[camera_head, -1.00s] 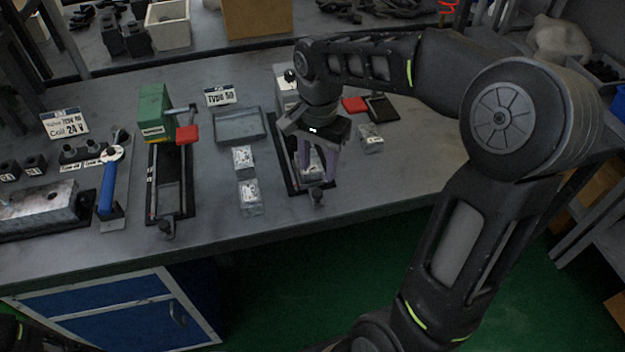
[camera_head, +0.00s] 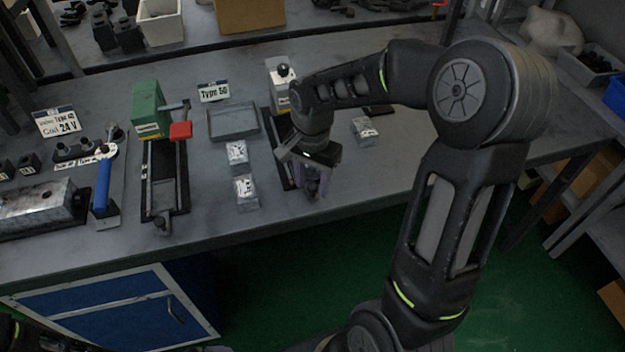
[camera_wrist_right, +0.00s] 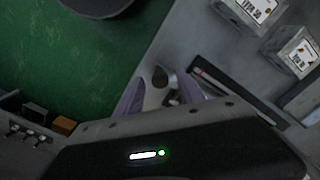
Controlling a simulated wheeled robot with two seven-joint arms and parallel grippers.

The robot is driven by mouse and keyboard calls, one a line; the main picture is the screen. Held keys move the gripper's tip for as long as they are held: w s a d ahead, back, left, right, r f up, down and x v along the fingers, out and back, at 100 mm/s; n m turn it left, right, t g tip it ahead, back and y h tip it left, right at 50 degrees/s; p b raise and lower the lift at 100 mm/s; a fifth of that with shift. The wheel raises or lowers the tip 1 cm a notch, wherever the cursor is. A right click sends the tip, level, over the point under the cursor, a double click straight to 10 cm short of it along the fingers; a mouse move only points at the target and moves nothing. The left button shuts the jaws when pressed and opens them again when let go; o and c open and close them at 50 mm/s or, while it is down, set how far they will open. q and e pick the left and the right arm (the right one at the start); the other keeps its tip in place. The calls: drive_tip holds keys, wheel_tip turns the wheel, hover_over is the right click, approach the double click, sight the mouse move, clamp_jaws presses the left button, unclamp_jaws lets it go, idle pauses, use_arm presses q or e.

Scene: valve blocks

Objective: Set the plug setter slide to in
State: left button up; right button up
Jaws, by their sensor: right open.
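A setter with a pale block and a dark ball-topped lever (camera_head: 283,72) stands at the middle right of the bench. Its dark rail (camera_head: 281,160) runs toward the bench's front edge and is partly hidden by my arm. My right gripper (camera_head: 312,190) points down over the rail's front end, its purple fingers around a small dark knob. In the right wrist view the knob (camera_wrist_right: 160,76) shows between the open fingers (camera_wrist_right: 161,92), with gaps beside it. I cannot tell whether a finger touches it. My left gripper is not in view.
A green-blocked setter (camera_head: 148,108) with a red part and its own rail stands to the left. Another small block (camera_head: 364,130) lies right of my gripper.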

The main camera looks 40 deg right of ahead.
drive_tip(key=shift+c, duration=0.5)
clamp_jaws()
idle(0.8)
